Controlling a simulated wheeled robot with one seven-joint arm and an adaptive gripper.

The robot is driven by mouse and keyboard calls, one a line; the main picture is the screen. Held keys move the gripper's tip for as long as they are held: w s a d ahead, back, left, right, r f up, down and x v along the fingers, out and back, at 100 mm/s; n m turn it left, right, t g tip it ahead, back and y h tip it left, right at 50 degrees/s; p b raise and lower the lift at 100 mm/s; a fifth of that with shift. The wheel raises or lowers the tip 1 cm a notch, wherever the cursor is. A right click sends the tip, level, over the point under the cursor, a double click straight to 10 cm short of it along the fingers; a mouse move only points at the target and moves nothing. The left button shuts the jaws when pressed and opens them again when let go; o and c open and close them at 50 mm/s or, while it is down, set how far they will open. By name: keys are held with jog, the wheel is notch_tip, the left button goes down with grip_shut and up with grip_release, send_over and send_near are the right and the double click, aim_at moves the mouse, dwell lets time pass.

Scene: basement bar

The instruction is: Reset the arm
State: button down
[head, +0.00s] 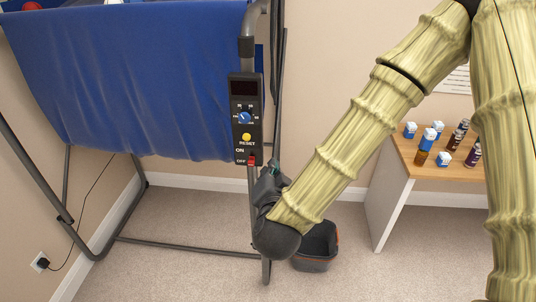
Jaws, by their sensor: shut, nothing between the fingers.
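My arm, with a pale yellow-green ribbed surface, comes down from the upper right in the head view. It ends in my dark grey gripper (272,172), low beside the metal frame post. The gripper is shut and empty, and its fingers are partly hidden and small in the picture. It is just right of and below a black control panel (240,101). The panel has a dark display, a blue dial (245,118), a yellow button marked RESET (246,137) and a red ON/OFF switch (252,160). I cannot tell whether the gripper touches the post.
A blue cloth (120,80) hangs from a grey metal frame (190,248) at left. At right, a wooden-topped table (408,163) carries several small bottles and cartons. A plug (42,263) sits in the wall socket.

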jog(key=s+d+f+n+g+y, duration=0.1)
jog(key=s+d+f+g, duration=0.15)
jog(key=f, duration=0.65)
jog(key=s+d+f+n+g+b, duration=0.1)
jog(key=s+f+n+g, duration=0.2)
jog(key=f, duration=0.7)
jog(key=s+d+f+g+y, duration=0.1)
jog(key=s+d+f+g, duration=0.1)
jog(key=s+f, duration=0.5)
jog(key=s+d+f+n+g+h, duration=0.1)
jog(key=s+d+f+g, duration=0.3)
jog(key=s+f, duration=0.5)
jog(key=s+d+f+n+g, duration=0.2)
jog(key=s+d+f+g, duration=0.2)
jog(key=s+d+f, duration=0.5)
jog(key=shift+s+f+n+h+b, duration=0.3)
jog(key=shift+s+h+b, duration=0.15)
jog(key=shift+s, duration=0.5)
jog(key=shift+w, duration=0.1)
